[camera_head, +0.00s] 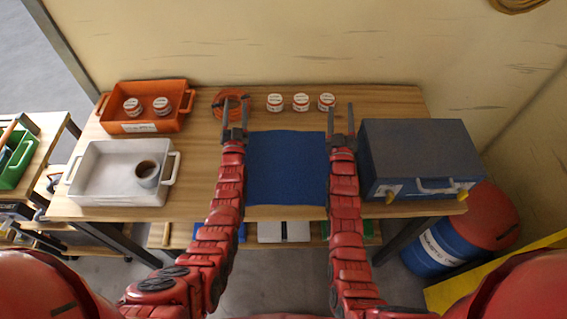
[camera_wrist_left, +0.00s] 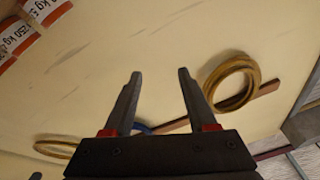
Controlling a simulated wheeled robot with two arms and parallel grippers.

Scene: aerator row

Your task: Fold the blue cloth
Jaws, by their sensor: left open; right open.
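The blue cloth (camera_head: 286,168) lies flat and spread out on the wooden table, between my two arms. Its side edges run close along my forearms, and the arms may hide part of them. My left gripper (camera_head: 235,112) is open and empty beyond the cloth's far left corner, over or near an orange coil. My right gripper (camera_head: 342,122) is open and empty beyond the cloth's far right corner. In the left wrist view the left gripper (camera_wrist_left: 160,95) shows with fingers apart and nothing between them, facing the wall; the cloth is not clearly seen there.
Behind the cloth stand three small white-and-red jars (camera_head: 301,102) and the orange coil (camera_head: 229,98). A grey toolbox (camera_head: 418,152) stands right. At left are an orange tray (camera_head: 176,92) with two jars and a white tray (camera_head: 110,195) holding a cup (camera_head: 147,174).

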